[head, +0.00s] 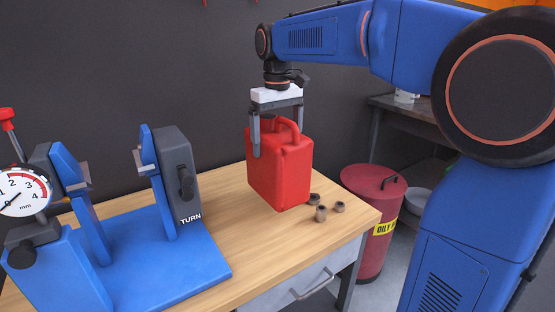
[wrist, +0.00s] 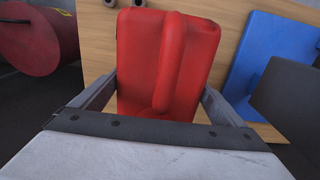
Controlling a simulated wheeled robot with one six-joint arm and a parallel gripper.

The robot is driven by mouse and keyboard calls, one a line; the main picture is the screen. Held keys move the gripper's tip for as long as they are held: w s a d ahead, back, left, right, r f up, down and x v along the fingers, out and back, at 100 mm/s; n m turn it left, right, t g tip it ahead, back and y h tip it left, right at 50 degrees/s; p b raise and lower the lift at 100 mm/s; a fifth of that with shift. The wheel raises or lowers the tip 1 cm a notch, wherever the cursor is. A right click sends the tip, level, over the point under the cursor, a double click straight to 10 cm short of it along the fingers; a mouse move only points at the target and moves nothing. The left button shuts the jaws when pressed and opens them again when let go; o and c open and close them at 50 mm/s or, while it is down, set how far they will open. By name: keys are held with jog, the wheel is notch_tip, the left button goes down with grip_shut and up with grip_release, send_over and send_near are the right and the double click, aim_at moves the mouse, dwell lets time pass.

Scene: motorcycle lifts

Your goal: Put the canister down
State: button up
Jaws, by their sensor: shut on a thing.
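The red canister (head: 280,172) is upright at the back right of the wooden workbench, at or just above its top; I cannot tell whether its base touches the wood. My gripper (head: 277,140) comes down from above with a finger on either side of the canister's upper part and is shut on it. In the wrist view the canister (wrist: 165,60) fills the middle, its handle facing the camera, between the two fingers of my gripper (wrist: 160,105). The canister's far side is hidden.
Several small metal nuts (head: 321,213) lie right beside the canister's base. A blue stand with a dial gauge (head: 20,190) takes up the left of the bench (head: 240,225). A red oily waste bin (head: 372,215) stands on the floor to the right. Bare wood lies in front of the canister.

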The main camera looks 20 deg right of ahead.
jog(key=shift+f, duration=2.35)
jog(key=o, duration=1.5)
jog(key=shift+f, duration=0.15)
notch_tip(320, 180, up, 12)
jog(key=shift+s+r, duration=0.1)
jog(key=shift+r, duration=0.05)
